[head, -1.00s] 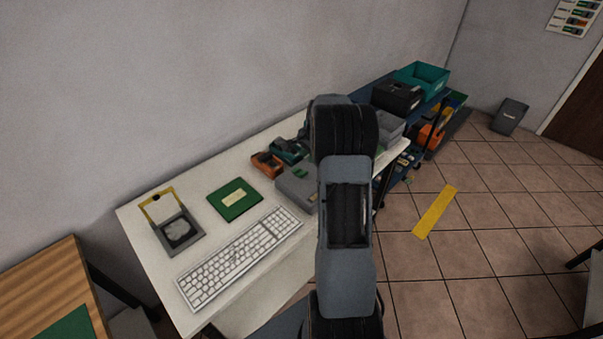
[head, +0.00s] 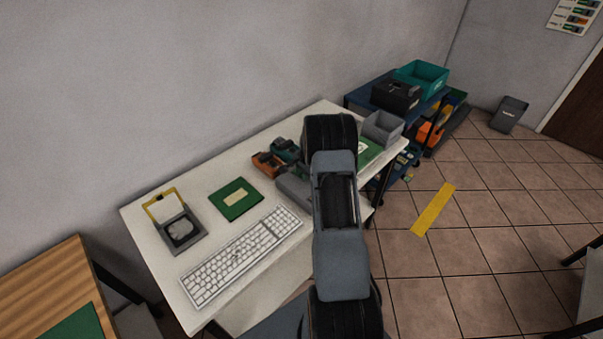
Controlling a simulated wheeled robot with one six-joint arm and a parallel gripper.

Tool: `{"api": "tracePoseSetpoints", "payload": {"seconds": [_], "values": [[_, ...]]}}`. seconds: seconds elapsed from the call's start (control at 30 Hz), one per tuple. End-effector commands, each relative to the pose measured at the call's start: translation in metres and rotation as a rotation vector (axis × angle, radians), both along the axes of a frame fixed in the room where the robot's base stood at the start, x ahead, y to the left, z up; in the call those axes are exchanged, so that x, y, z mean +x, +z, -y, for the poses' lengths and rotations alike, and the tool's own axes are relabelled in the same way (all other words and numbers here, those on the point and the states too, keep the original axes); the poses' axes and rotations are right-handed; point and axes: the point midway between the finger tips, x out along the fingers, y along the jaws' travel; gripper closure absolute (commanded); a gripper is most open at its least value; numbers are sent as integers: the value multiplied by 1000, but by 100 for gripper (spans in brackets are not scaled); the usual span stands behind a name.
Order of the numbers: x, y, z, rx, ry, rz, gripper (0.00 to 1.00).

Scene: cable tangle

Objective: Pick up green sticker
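I cannot make out a green sticker for certain. A grey box (head: 290,188) lies on the white table, partly hidden behind my arm. The small green piece seen on this box earlier does not show now. A green sheet or board (head: 369,152) lies at the table's far right end, partly covered by my arm. My arm rises through the middle of the head view and reaches over the table. My gripper is not in view, hidden behind the arm.
A grey bin (head: 382,127) stands near the far end.

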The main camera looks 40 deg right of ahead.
Motion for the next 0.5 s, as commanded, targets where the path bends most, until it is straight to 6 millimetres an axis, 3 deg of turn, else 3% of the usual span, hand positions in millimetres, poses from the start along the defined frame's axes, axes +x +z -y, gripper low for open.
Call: {"api": "tracePoseSetpoints", "payload": {"seconds": [0.23, 0.5], "values": [[0, -1, 0, 0, 0, 0, 76], [0, -1, 0, 0, 0, 0, 100]]}}
